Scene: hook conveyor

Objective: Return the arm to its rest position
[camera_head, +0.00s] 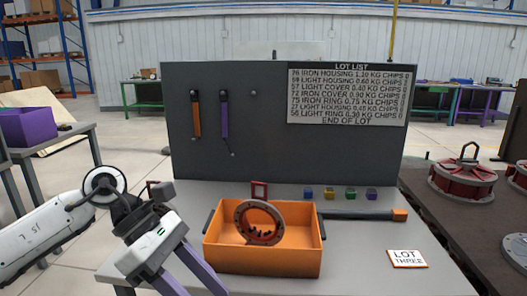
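My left arm comes in from the left, and its gripper (194,282) points down at the lower left, just left of the orange bin. Its two purple fingers are apart with nothing seen between them; the tips are at or past the bottom edge of the picture. The orange bin (262,262) stands on the grey table (362,278). A red and grey ring-shaped part (243,222) leans upright in the bin, with dark bits seen through its opening. My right gripper is not in view.
A dark board (260,140) with a lot list (348,95) stands behind the bin, with orange and purple tools hanging on it. Small coloured blocks (340,193), a dark bar with an orange end (400,215) and a "LOT THREE" card (407,258) lie right. Red housings (464,180) sit on the dark conveyor.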

